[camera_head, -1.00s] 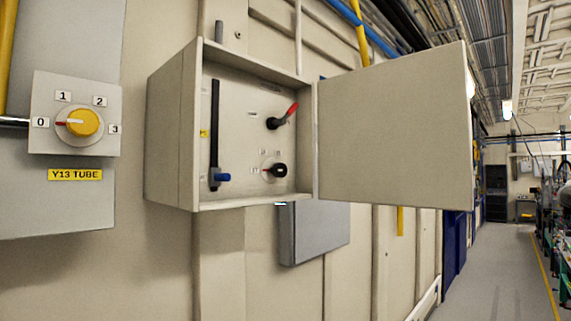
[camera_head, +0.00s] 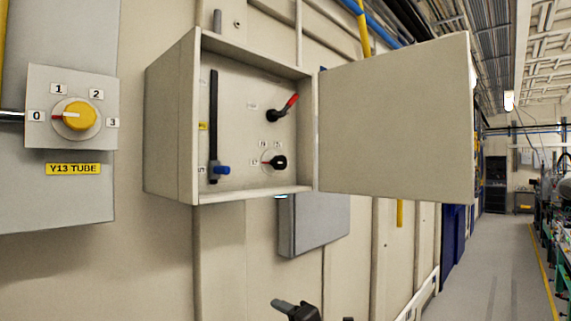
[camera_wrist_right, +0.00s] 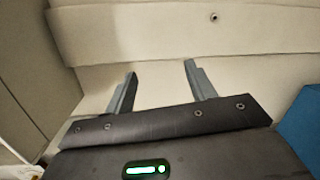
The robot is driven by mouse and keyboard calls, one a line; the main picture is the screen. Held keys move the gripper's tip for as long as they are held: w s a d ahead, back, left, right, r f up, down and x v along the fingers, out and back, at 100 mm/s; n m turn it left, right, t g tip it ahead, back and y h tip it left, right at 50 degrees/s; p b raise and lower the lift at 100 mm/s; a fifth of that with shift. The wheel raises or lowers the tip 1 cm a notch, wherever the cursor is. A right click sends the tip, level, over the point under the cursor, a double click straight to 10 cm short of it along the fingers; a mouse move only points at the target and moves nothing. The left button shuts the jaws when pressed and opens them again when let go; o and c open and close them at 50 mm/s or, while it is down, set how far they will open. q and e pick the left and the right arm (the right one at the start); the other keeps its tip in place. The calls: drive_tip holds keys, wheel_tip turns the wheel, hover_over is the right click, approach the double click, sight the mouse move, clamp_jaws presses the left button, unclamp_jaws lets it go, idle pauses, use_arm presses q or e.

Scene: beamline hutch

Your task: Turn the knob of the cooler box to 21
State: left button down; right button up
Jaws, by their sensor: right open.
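The cooler box (camera_head: 170,130) is an open beige wall box in the head view. Its small black knob (camera_head: 279,162) sits low on the right of the inner panel, with a red mark pointing left. Small labels stand left of and above the knob, too small to read surely. My right gripper (camera_head: 292,306) shows at the bottom edge of the head view, below the box and apart from it. In the right wrist view my right gripper (camera_wrist_right: 160,70) is open and empty, facing a beige wall. My left gripper is not in view.
The box door (camera_head: 395,120) stands open to the right. Inside are a red-handled lever (camera_head: 290,101) and a black bar with a blue grip (camera_head: 222,170). A grey box (camera_head: 315,222) hangs below. At left is a yellow knob (camera_head: 80,116) above a Y13 TUBE label.

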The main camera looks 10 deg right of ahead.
wheel_tip(320, 180, up, 21)
drive_tip(key=w+d+n+y, duration=0.2)
drive_tip(key=d+n, duration=0.1)
drive_tip(key=n, duration=0.6)
drive_tip(key=n+p, duration=0.5)
drive_tip(key=p, duration=0.1)
approach(283, 162)
drive_tip(key=shift+y, duration=0.4)
drive_tip(key=x, duration=0.8)
drive_tip(key=shift+w+f, duration=0.15)
drive_tip(key=shift+w, duration=0.25)
drive_tip(key=shift+w+a+f, duration=0.1)
drive_tip(key=shift+w+a, duration=0.1)
drive_tip(key=shift+w, duration=0.15)
drive_tip(key=c, duration=1)
drive_tip(key=shift+o, duration=0.2)
